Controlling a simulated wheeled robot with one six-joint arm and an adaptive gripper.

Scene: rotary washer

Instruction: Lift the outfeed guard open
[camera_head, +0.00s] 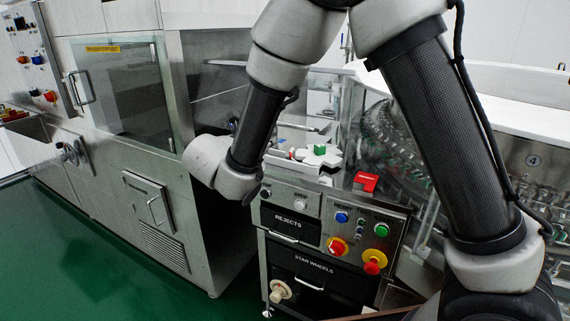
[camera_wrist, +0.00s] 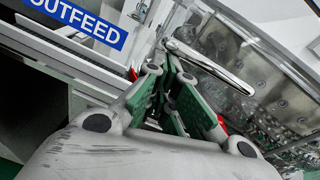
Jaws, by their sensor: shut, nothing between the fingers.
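My gripper (camera_wrist: 170,74) shows in the wrist view with its green-padded fingers drawn together and nothing between them. A silver bar handle (camera_wrist: 212,66) runs diagonally just beyond and to the right of the fingertips. It appears mounted on a clear panel with a metal frame, probably the outfeed guard; whether the fingers touch the handle I cannot tell. A blue OUTFEED sign (camera_wrist: 78,20) is at the upper left. In the head view my gripper is hidden behind my arm, and I cannot make out the handle.
A control box (camera_head: 335,225) with coloured buttons and REJECTS and STAR WHEELS drawers stands below my wrist. A red block (camera_head: 366,182) is on its top right. Bottles in the rotary machine (camera_head: 405,150) are at right. A steel cabinet (camera_head: 150,190) stands left; green floor is free in front.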

